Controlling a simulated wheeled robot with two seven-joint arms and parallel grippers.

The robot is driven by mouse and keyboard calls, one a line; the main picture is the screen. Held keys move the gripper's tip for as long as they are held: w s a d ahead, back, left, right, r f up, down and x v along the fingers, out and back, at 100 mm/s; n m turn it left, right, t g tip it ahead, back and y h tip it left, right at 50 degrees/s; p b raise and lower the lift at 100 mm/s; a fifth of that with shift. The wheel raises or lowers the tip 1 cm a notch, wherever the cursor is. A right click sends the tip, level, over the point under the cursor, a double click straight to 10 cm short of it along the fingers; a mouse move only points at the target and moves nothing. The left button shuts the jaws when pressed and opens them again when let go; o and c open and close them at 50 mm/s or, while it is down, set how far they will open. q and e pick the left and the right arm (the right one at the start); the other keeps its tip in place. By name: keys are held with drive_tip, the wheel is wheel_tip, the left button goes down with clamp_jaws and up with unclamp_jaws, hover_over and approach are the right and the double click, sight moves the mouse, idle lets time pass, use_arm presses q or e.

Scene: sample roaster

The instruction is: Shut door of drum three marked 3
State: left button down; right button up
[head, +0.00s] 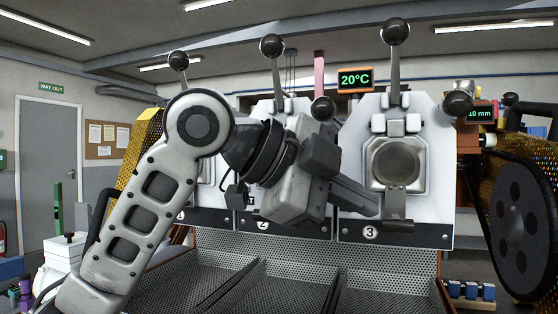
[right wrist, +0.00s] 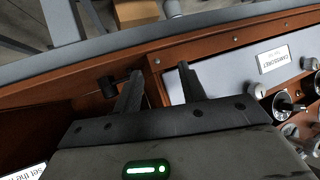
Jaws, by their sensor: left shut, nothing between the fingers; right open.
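Drum three (head: 425,130) is the right-hand white front in the head view, above the plate marked 3 (head: 370,232). Its round grey mouth (head: 398,162) faces me, with a grey metal flap (head: 397,205) low beneath it. The door's exact angle is hard to tell. My left gripper (head: 376,207) is shut and empty. Its fingertips lie just left of the flap in the picture; whether they touch it I cannot tell. My left arm hides much of drum two. My right gripper (right wrist: 158,82) is open and empty in the right wrist view, over a brown-edged panel.
Black-knobbed levers (head: 395,55) rise above the drums, and another black knob (head: 457,104) juts out at drum three's right. Perforated cooling trays (head: 300,279) lie below. A large black wheel (head: 518,220) stands at right. The right wrist view shows a labelled pale panel (right wrist: 235,70) with knobs.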

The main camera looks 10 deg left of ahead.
use_arm(q)
drive_tip(key=v, duration=1.1)
drive_tip(key=shift+s+a, duration=0.15)
drive_tip(key=shift+a, duration=0.05)
drive_tip(key=s+r+p, duration=0.5)
drive_tip(key=r+p, duration=0.1)
drive_tip(key=shift+a, duration=0.25)
use_arm(e)
drive_tip(key=shift+s+d+r+n+g+h, duration=0.15)
drive_tip(key=shift+d+r+n, duration=0.15)
drive_tip(key=shift+r, duration=0.2)
drive_tip(key=shift+s+d+r+n+g+h, duration=0.1)
drive_tip(key=shift+d+r+n+g+h, duration=0.15)
drive_tip(key=shift+r, duration=0.25)
